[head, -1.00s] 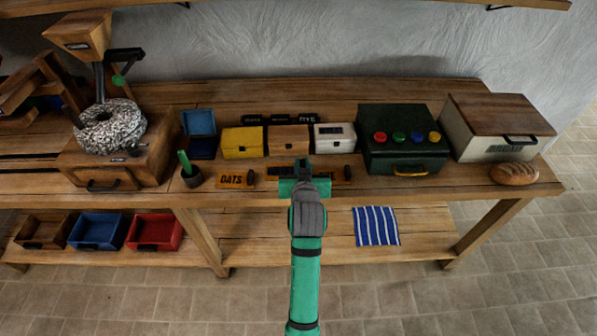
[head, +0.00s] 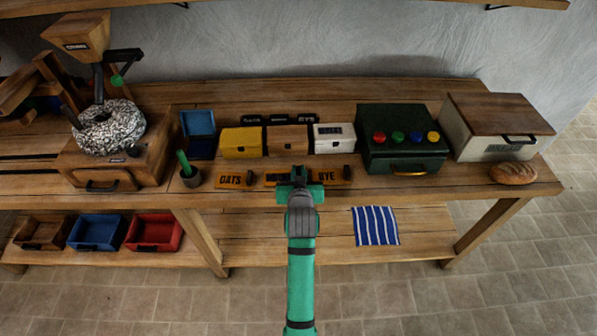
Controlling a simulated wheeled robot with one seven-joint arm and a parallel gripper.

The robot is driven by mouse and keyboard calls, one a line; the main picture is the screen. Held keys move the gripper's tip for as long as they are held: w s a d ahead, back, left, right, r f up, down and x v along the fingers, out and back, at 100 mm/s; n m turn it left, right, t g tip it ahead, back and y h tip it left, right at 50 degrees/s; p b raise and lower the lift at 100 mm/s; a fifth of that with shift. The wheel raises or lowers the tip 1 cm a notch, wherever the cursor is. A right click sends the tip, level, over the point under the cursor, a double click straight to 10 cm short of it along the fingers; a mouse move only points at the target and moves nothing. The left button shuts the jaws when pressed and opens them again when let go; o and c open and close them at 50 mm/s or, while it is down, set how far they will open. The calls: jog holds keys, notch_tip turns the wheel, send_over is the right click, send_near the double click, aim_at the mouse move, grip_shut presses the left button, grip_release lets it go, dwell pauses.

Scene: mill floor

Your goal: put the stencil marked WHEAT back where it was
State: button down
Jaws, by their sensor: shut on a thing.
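An orange stencil with dark lettering (head: 276,180) shows in the middle of a row at the front of the workbench, partly covered by my gripper; I cannot read its word. My gripper (head: 299,176) is over its right part and shut on it. The stencil looks low, at or just above the bench top. The OATS stencil (head: 234,181) lies to its left and the RYE stencil (head: 334,177) to its right, each with a dark knob at its right end. The stencil's right end is hidden.
Behind the row stand yellow (head: 242,142), wooden (head: 288,139) and white (head: 334,138) boxes. A dark pot with a green handle (head: 189,176) is left of OATS. A green box with coloured knobs (head: 402,150) stands right. Bread (head: 513,173) lies far right.

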jog(key=c, duration=1.8)
grip_release()
jog(key=shift+o, duration=0.2)
jog(key=shift+r, duration=0.15)
jog(key=v, duration=1.2)
jog(key=s+f, duration=0.5)
jog(key=s, duration=0.5)
jog(key=s+f, duration=0.5)
jog(key=s, duration=0.4)
jog(key=s+a+r+t, duration=0.1)
jog(key=s+r, duration=0.1)
jog(key=s, duration=0.7)
jog(key=s+a+r, duration=0.1)
jog(key=s, duration=0.9)
jog(key=shift+r+t, duration=0.4)
